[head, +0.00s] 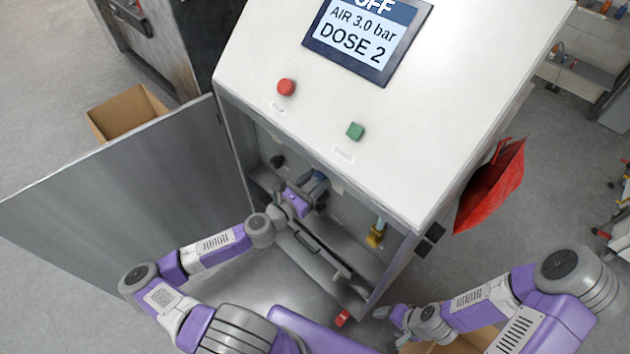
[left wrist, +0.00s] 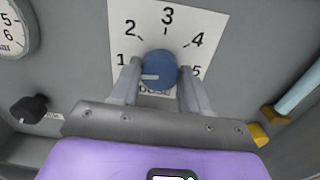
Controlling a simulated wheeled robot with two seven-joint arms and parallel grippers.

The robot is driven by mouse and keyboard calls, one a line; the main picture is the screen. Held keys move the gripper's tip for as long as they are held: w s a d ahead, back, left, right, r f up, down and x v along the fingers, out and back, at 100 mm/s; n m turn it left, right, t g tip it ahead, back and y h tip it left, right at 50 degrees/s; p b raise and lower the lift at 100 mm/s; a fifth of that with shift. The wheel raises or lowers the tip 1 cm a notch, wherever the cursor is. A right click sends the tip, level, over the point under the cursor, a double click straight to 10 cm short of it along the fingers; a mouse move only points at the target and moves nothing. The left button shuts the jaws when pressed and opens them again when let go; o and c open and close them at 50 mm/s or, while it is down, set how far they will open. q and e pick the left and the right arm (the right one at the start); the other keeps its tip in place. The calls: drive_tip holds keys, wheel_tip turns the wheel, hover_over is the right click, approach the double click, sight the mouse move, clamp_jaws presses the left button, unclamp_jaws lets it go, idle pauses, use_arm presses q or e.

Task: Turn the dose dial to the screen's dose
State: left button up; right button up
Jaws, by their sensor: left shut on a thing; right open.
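The screen (head: 368,35) on the white cabinet top reads "OFF", "AIR 3.0 bar" and "DOSE 2". The dose dial is a round blue knob (left wrist: 158,68) on a white plate (left wrist: 180,20) numbered 1 to 5. Its white mark points left, at or slightly below the 1. My left gripper (left wrist: 160,80) is shut on the knob, one finger on each side. In the head view my left gripper (head: 308,190) reaches inside the open cabinet, and the knob is mostly hidden there. My right gripper (head: 388,314) is open, low outside the cabinet's right corner.
The grey cabinet door (head: 130,190) stands open to the left. A red button (head: 286,87) and a green button (head: 355,131) sit on the panel. Inside are a black knob (left wrist: 30,108), a gauge (left wrist: 15,30) and a yellow-handled valve (head: 376,236).

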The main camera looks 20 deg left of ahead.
use_arm(q)
drive_tip(key=m, duration=0.4)
drive_tip(key=shift+m, duration=0.3)
drive_tip(key=shift+m+b, duration=0.55)
drive_tip(key=shift+m, duration=1.75)
drive_tip(key=o, duration=1.1)
drive_tip(key=shift+c, duration=0.2)
drive_tip(key=v, duration=0.7)
drive_tip(key=shift+s, duration=0.25)
drive_tip(key=shift+a+f, duration=0.1)
drive_tip(key=shift+f, duration=0.05)
